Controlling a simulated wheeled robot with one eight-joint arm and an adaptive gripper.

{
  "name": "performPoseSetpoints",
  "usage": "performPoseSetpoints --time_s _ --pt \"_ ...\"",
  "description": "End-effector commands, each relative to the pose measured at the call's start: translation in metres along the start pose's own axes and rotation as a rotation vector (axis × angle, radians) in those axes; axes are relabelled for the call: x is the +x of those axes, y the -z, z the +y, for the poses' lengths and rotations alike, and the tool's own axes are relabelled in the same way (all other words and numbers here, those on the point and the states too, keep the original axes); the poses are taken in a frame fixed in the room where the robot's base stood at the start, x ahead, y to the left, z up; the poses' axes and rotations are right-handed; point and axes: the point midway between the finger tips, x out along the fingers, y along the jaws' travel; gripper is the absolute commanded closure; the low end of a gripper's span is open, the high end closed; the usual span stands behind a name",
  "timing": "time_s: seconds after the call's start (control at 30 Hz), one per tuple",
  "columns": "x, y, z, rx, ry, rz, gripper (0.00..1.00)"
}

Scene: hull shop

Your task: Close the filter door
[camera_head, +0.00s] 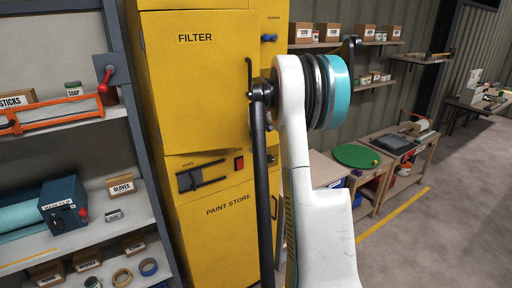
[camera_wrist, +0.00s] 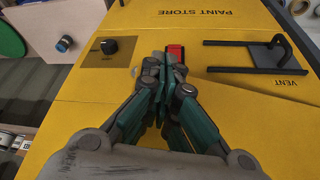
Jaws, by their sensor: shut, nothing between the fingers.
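The yellow filter door (camera_head: 205,95), marked FILTER, is the upper front of a yellow cabinet. Its lower edge runs at a slant to the panel below, so it looks slightly ajar; how far I cannot tell. A dark upright handle (camera_head: 249,75) is at its right edge, beside my arm. In the wrist view, turned upside down, the door (camera_wrist: 265,130) fills the lower right. My gripper (camera_wrist: 158,64) is shut and empty there, its tips close to the red switch (camera_wrist: 175,53); contact is unclear. My arm hides the gripper in the head view.
The vent with its dark slide (camera_head: 202,177) and the PAINT STORE panel (camera_head: 222,235) are below the door. A grey shelf rack (camera_head: 125,192) stands close on the left. Right of my arm are a workbench with a green disc (camera_head: 356,156) and open floor (camera_head: 445,225).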

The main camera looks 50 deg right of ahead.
Motion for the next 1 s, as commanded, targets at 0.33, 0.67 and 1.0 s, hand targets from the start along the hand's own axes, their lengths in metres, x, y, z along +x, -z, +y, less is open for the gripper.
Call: performPoseSetpoints --time_s 0.33,0.67,1.0 --pt "0.022 0.058 0.001 -0.154 0.062 0.0 1.0" --pt "0.036 0.092 -0.004 -0.249 0.101 0.0 1.0" --pt "0.042 0.106 -0.007 -0.291 0.117 0.001 1.0"
